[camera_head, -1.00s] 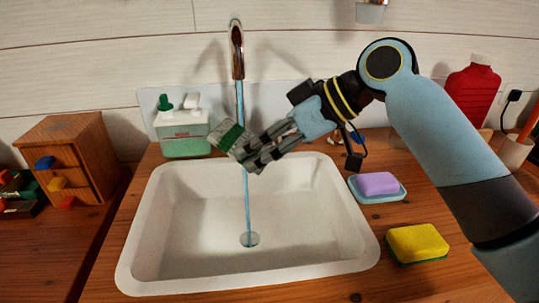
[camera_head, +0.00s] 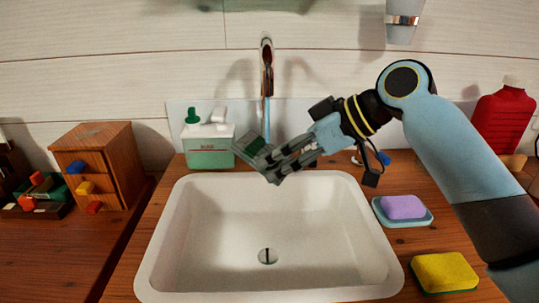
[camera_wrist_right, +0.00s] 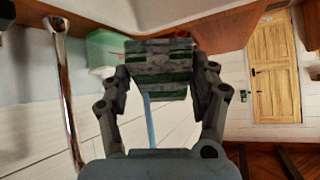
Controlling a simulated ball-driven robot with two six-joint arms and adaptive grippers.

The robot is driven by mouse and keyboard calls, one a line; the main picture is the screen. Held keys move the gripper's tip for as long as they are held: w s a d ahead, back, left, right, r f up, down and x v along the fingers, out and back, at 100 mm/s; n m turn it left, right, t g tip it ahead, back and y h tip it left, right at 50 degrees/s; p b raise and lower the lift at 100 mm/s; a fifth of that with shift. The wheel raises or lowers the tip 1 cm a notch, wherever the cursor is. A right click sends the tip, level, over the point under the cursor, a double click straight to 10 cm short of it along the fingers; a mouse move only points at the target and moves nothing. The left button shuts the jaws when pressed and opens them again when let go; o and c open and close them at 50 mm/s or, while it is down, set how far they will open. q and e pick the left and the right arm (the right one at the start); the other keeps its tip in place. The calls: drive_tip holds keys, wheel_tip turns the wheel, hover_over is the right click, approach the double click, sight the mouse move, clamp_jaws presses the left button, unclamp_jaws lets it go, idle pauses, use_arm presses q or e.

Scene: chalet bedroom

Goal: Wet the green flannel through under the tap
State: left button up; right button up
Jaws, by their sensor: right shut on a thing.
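The green flannel (camera_head: 250,146), with pale grey and green bands, is held in my right gripper (camera_head: 262,160) above the back of the white basin. In the right wrist view the flannel (camera_wrist_right: 160,68) lies between the two fingers of my right gripper (camera_wrist_right: 160,85), which are shut on it. The tap (camera_head: 267,65) stands at the back, and its blue water stream (camera_head: 267,108) falls to the flannel and gripper. No stream shows below them in the head view. In the wrist view the stream (camera_wrist_right: 149,120) meets the flannel's edge. My left gripper is out of view.
The basin (camera_head: 190,235) is empty, with a drain (camera_head: 268,256). A green and white soap dispenser (camera_head: 209,150) stands behind it at left. A purple soap (camera_head: 403,207) on a blue dish and a yellow sponge (camera_head: 444,272) are at right. A small wooden drawer unit (camera_head: 105,165) stands far left.

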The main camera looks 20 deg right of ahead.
drive_tip(key=shift+d, duration=0.55)
drive_tip(key=s+p, duration=0.4)
drive_tip(key=s, duration=0.4)
idle(0.3)
idle(1.1)
drive_tip(key=s+r+p, duration=0.4)
drive_tip(key=s+p, duration=0.1)
idle(0.4)
